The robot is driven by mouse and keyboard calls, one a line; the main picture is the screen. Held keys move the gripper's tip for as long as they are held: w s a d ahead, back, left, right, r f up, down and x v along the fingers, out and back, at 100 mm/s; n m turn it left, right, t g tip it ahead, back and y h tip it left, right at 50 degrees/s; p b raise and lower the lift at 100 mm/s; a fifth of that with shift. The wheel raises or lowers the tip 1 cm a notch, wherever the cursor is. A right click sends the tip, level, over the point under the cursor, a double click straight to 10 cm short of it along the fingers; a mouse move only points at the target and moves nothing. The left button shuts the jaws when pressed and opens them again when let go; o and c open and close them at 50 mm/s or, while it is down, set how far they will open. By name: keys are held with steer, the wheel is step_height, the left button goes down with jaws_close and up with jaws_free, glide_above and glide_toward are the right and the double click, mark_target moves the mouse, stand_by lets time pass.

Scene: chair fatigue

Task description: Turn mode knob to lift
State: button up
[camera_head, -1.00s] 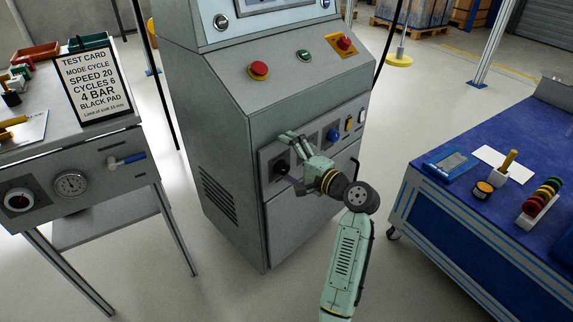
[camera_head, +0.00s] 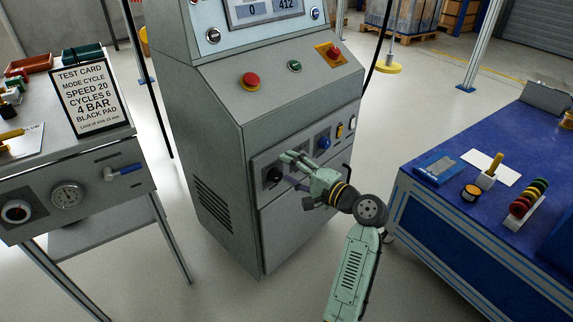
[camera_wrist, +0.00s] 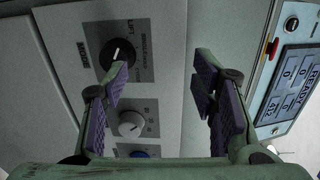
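The mode knob (camera_wrist: 118,55) is black and round with a short white mark. It sits on a grey plate lettered MODE, LIFT and SINGLE, at the upper left of the wrist view. In the head view the knob (camera_head: 274,174) shows dark on the cabinet's front panel, just left of my fingertips. My gripper (camera_wrist: 160,80) is open and nothing is between its purple-padded fingers. In the wrist view the left finger overlaps the knob's lower edge; I cannot tell whether they touch. The gripper (camera_head: 287,170) also shows in the head view, in front of the panel.
Red buttons (camera_head: 251,79) top the cabinet (camera_head: 225,150). A side bench (camera_head: 70,190) stands left and a blue workbench (camera_head: 460,240) right.

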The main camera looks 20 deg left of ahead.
steer(key=p+v, duration=0.2)
steer(key=v, duration=0.6)
steer(key=shift+s+f, duration=0.2)
steer(key=shift+f, duration=0.25)
steer(key=shift+p, duration=0.35)
stand_by(0.5)
